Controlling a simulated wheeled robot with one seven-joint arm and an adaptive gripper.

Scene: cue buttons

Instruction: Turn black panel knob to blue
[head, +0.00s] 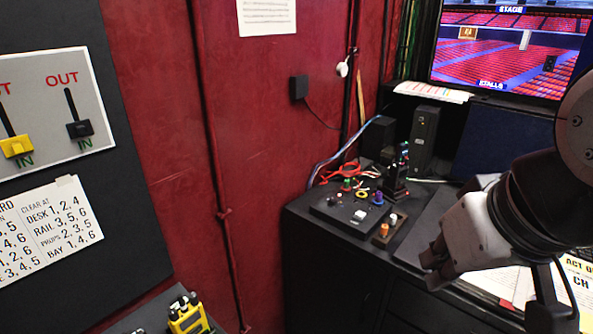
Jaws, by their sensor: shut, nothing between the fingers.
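The black panel (335,211) lies flat on the dark desk in the middle of the head view. A small pale knob or switch (360,215) sits near its front. Small coloured pieces stand on or by its back: green and red at the left, a yellow ring (362,194), and a blue piece (377,198) at the right. Which way any knob points is too small to tell. My gripper (433,271) is at the right, in front of the panel and apart from it. It is shut and empty, pointing left and down.
A small wooden base (391,229) with an orange and a white knob stands right of the panel. Red cables, black boxes (424,138) and a monitor (508,45) stand behind. Papers lie under my arm. A wall board with levers (50,107) is at left.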

